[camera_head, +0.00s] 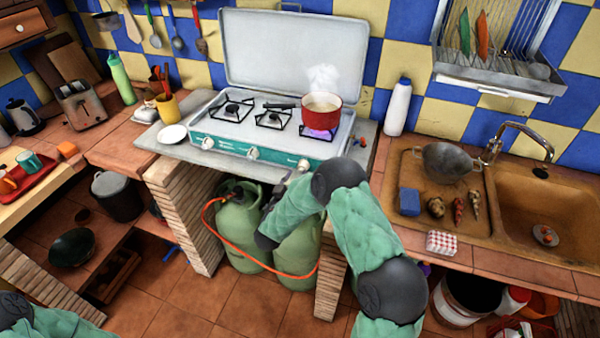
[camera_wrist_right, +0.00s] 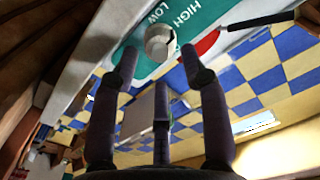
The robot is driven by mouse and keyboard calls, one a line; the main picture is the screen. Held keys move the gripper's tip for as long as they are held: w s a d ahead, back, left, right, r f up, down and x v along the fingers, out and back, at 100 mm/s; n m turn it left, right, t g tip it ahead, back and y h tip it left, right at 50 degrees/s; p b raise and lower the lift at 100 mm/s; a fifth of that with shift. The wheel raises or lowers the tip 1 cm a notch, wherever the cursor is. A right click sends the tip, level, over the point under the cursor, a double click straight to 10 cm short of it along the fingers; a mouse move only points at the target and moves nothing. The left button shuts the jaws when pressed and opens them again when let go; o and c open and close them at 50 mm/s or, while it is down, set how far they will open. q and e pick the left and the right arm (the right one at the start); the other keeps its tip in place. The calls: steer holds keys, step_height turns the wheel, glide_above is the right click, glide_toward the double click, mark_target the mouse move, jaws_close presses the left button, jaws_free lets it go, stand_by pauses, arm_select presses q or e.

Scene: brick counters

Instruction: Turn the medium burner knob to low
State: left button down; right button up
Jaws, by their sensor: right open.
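The stove (camera_head: 175,140) has a green front panel with three pale knobs: a left knob (camera_head: 207,143), a middle knob (camera_head: 253,153) and a right knob (camera_head: 303,164). I cannot tell which is the medium burner's. A blue flame burns under the red pot (camera_head: 322,112) on the right burner. My right gripper (camera_head: 284,183) is just below the panel, partly hidden by my arm. In the right wrist view, its open dark fingers (camera_wrist_right: 160,68) point toward one pale knob (camera_wrist_right: 160,42), apart from it, beside the words LOW and HIGH. My left gripper is out of view.
Two green gas bottles (camera_head: 240,228) with an orange hose stand under the stove. A white bottle (camera_head: 398,107) stands right of it, and a white plate (camera_head: 172,133) lies left. The sink (camera_head: 550,205) is at the right. The raised lid (camera_head: 290,50) stands behind the burners.

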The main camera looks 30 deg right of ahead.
mark_target(300, 172)
steer(key=shift+b+x, duration=0.4)
steer(key=shift+x, duration=1.95)
steer(key=c, duration=0.9)
